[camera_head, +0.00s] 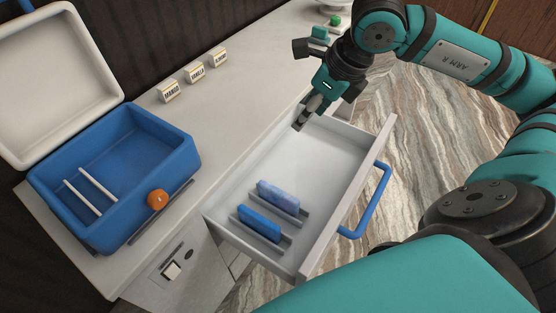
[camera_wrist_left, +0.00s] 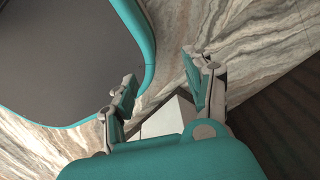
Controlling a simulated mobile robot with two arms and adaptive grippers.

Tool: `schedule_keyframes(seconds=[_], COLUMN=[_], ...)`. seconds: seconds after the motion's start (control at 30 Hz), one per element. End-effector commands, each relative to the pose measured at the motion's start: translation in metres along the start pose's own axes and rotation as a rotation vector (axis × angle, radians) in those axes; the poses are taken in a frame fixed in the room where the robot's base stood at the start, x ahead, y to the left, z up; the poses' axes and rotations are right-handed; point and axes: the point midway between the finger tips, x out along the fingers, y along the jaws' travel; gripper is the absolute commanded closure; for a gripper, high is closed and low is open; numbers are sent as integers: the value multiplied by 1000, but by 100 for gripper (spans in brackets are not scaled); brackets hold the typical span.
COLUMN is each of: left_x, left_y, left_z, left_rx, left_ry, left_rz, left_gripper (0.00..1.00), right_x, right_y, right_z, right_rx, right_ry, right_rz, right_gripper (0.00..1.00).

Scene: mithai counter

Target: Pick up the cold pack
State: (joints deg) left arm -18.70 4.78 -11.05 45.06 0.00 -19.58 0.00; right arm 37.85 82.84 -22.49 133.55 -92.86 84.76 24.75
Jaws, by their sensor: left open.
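Two cold packs stand in grey slotted holders inside the open drawer (camera_head: 335,150) in the head view. One is pale, mottled blue (camera_head: 278,197); the other is darker, plain blue (camera_head: 259,224) and nearer the front. My right gripper (camera_head: 303,117) points down over the far end of the drawer, well apart from both packs; whether its fingers are open is unclear. My left gripper (camera_wrist_left: 158,68) shows only in the left wrist view. It is open and empty above the marbled floor, with no pack in that view.
An open blue cool box (camera_head: 180,140) with a raised white lid (camera_head: 60,75) and an orange knob (camera_head: 157,199) stands on the counter (camera_head: 235,100). The drawer's blue handle (camera_head: 378,195) sticks out on the right.

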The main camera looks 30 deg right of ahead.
Motion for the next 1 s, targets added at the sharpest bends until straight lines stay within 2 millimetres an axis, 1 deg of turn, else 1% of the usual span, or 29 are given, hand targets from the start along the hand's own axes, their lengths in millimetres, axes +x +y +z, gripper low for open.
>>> schedule_keyframes(seconds=[0.03, 0.27, 0.37, 0.47, 0.5, 0.6, 0.7, 0.87, 0.97, 1.0], left_x=[11, 31, 40, 47, 47, 41, 32, 20, 14, 11], left_y=[0, -1, -2, -3, -3, -5, -6, -7, -7, -7], left_z=[-8, -49, -72, -98, -107, -126, -138, -147, -150, -151], left_rx=[-1, -7, -10, -14, -16, -20, -23, -25, -25, -25], left_ry=[9, 34, 51, 69, 77, 92, 101, 109, 113, 114], left_rz=[-1, -2, -4, -6, -6, -9, -10, -11, -12, -12], left_gripper=[48, 48, 48, 48, 48, 48, 48, 48, 48, 48], right_x=[13, 55, 82, 115, 128, 152, 166, 177, 188, 196], right_y=[0, 0, 0, 0, 0, 0, 0, 0, 1, 1], right_z=[-5, -23, -34, -48, -53, -63, -69, -72, -72, -72], right_rx=[0, 0, 0, 0, 0, 0, 0, 0, 0, 0], right_ry=[0, 0, 0, 0, 0, 0, -1, 0, 1, 2], right_rz=[0, 1, 1, 1, 1, 0, 0, 1, 4, 4], right_gripper=[48, 48, 48, 48, 48, 48, 48, 48, 48, 48])
